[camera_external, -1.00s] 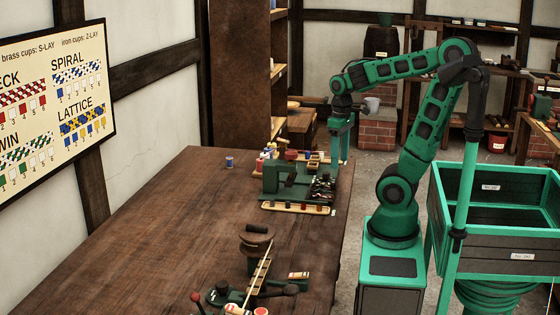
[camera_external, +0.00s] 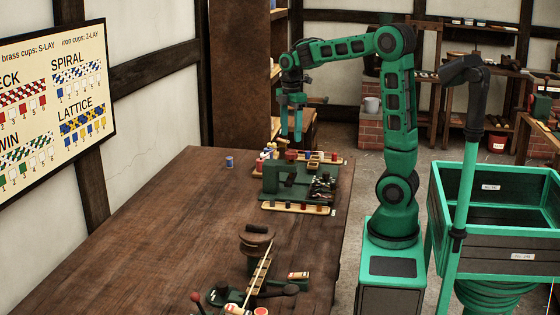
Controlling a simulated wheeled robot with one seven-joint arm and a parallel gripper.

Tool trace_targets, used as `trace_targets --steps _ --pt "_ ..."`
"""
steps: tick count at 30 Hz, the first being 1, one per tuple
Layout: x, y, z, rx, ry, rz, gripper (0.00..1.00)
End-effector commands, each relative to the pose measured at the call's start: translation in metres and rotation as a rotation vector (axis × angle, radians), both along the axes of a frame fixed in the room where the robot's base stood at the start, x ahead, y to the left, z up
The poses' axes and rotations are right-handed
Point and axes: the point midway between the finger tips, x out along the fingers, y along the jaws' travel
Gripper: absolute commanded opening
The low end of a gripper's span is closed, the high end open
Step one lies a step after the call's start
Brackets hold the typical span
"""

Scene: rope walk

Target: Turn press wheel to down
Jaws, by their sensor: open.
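My gripper (camera_external: 291,134) hangs pointing down, open, above the far part of the workbench. It appears to be over or just behind the green machine (camera_external: 283,180); the gap cannot be judged from this one view. No clear wheel shows on the machine. A brown round piece (camera_external: 257,232) sits on a dark stand nearer the camera, well apart from my gripper. I cannot tell which part is the press wheel, nor its setting.
The brown workbench (camera_external: 170,235) is largely clear on its left. A blue spool (camera_external: 229,162) stands near its far left. A pale strip with several small pieces (camera_external: 297,208) lies before the machine. A green bin (camera_external: 490,215) stands right of my base.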

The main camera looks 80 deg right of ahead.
Motion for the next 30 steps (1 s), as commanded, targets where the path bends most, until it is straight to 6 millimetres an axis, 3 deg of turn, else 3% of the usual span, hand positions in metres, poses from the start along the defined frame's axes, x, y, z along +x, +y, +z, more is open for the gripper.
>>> trace_targets --steps 6,12,25,30 --pt "-0.001 0.001 -0.04 0.002 0.004 -0.001 0.57" --pt "-0.001 0.0 -0.063 0.001 0.001 -0.002 0.57" --pt "-0.001 0.0 -0.072 0.0 0.0 -0.002 0.57" --pt "0.0 0.0 -0.072 -0.001 -0.001 -0.002 0.19"
